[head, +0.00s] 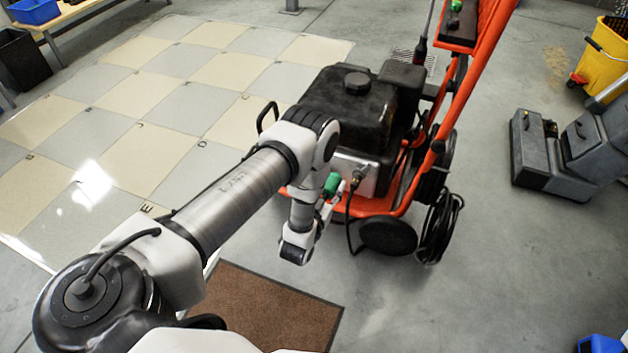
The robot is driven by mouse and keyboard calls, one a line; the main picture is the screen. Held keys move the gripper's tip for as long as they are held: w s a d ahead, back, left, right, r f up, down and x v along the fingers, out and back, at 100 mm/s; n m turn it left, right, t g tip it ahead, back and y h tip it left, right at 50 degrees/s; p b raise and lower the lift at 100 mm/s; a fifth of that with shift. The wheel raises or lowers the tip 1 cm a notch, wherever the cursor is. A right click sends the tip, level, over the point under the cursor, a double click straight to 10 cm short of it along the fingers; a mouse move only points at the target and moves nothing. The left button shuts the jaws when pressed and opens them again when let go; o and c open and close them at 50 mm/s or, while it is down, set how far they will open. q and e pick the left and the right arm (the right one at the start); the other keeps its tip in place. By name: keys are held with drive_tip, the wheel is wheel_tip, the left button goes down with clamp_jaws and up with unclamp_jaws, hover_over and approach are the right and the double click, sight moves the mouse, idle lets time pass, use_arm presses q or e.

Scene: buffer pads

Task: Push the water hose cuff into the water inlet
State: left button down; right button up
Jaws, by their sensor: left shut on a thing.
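My left gripper (328,202) is shut on a small green part that looks like the water hose cuff (331,184). It is close to the front of an orange and black pressure washer (352,104). The cuff is near the washer's metal pump panel (368,182), with a brass fitting (357,179) just to the right of it. I cannot make out the water inlet clearly, and I cannot tell whether the cuff touches it. My left arm and wrist cover part of the area. My right gripper is not in view.
A black hose hangs below the fitting, and a coiled black cable (441,222) hangs at the washer's right. A brown mat (262,310) lies on the floor in front. A yellow bucket (604,62) and a grey floor machine (550,155) stand at right. Open floor lies between.

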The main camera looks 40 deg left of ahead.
use_arm(q)
drive_tip(key=s+a+f+b, duration=0.1)
drive_tip(key=a+f+b, duration=0.15)
drive_tip(key=f, duration=0.35)
drive_tip(key=a+f+b, duration=0.2)
drive_tip(key=f+b, duration=0.1)
drive_tip(key=f, duration=0.4)
drive_tip(key=w+a+y+b, duration=0.1)
drive_tip(key=w+a+b, duration=0.1)
drive_tip(key=w+b, duration=0.2)
drive_tip(key=shift+w+r, duration=0.15)
drive_tip(key=shift+w, duration=0.95)
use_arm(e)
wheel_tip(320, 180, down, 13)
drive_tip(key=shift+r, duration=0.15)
use_arm(q)
drive_tip(key=shift+w+a, duration=0.15)
drive_tip(key=shift+w, duration=0.3)
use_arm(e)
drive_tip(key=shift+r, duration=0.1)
use_arm(q)
drive_tip(key=shift+w, duration=0.2)
drive_tip(key=c, duration=0.5)
unclamp_jaws()
